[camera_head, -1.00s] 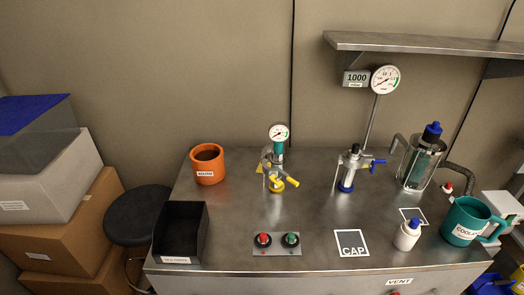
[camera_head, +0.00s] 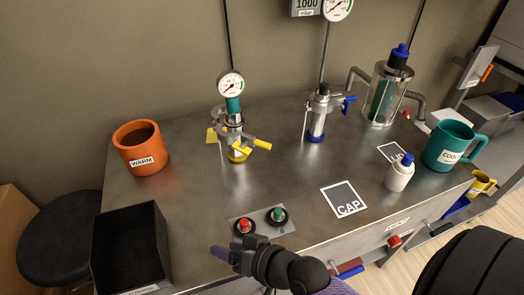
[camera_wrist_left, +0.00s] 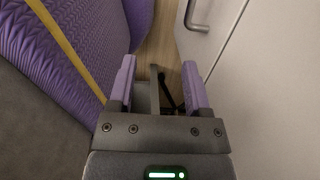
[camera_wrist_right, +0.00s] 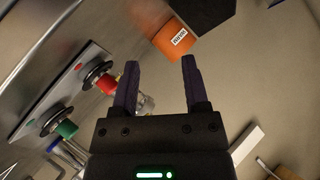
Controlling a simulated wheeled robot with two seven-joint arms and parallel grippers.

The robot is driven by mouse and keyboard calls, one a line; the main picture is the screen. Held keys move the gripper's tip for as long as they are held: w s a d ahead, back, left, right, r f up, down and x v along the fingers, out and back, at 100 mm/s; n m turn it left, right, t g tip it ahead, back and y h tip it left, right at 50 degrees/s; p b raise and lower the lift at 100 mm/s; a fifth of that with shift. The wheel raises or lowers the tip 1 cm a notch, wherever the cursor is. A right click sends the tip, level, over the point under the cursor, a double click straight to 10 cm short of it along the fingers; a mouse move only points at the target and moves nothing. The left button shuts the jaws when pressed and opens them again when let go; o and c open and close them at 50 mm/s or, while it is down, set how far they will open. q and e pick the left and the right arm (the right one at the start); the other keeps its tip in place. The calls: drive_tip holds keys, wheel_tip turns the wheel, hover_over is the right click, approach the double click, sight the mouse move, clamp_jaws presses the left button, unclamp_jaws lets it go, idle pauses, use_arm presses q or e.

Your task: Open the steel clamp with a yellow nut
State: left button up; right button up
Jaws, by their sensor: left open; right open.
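The steel clamp (camera_head: 228,138) with its yellow nut (camera_head: 238,155) and yellow handle (camera_head: 262,144) stands upright on the steel bench, beneath a round gauge (camera_head: 231,85) with a teal neck. In the head view my right gripper (camera_head: 218,252) is at the bench's front edge by the buttons, in front of the clamp and apart from it. It is open and looks empty in the right wrist view (camera_wrist_right: 158,65). A small shiny thing partly behind its finger there is unclear. My left gripper (camera_wrist_left: 160,68) is open and empty beside a pale panel, outside the head view.
Red (camera_head: 244,226) and green (camera_head: 278,215) buttons sit in front of the clamp. An orange WARM mug (camera_head: 140,147) and black box (camera_head: 130,250) stand left. A second clamp with blue parts (camera_head: 318,115), CAP mat (camera_head: 343,199), white bottle (camera_head: 399,173) and teal mug (camera_head: 449,145) stand right.

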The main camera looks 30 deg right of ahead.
sight(263, 142)
drive_tip(key=w+d+m+t, duration=0.1)
drive_tip(key=m, duration=0.1)
drive_tip(key=w+d+r+m+t+h, duration=0.1)
drive_tip(key=w+d+t, duration=0.1)
drive_tip(key=w+d+r+m+t, duration=0.1)
drive_tip(key=m, duration=0.1)
drive_tip(key=shift+w+d+r+m+t+h, duration=0.2)
drive_tip(key=shift+r+m+t+h, duration=0.1)
drive_tip(key=shift+t+h, duration=0.1)
drive_tip(key=w+d+r+m+t+h, duration=0.2)
drive_tip(key=d+m+t+h, duration=0.1)
drive_tip(key=d+m+h, duration=0.7)
drive_tip(key=shift+y, duration=0.5)
drive_tip(key=x, duration=0.3)
drive_tip(key=b+x, duration=0.1)
drive_tip(key=x, duration=0.2)
drive_tip(key=d+b+x, duration=0.1)
drive_tip(key=x, duration=0.2)
drive_tip(key=shift+s+d+f, duration=0.1)
drive_tip(key=shift+f, duration=0.15)
drive_tip(key=shift+w+d+r, duration=0.1)
drive_tip(key=shift+w+r, duration=0.05)
drive_tip(key=shift+w, duration=0.35)
clamp_jaws()
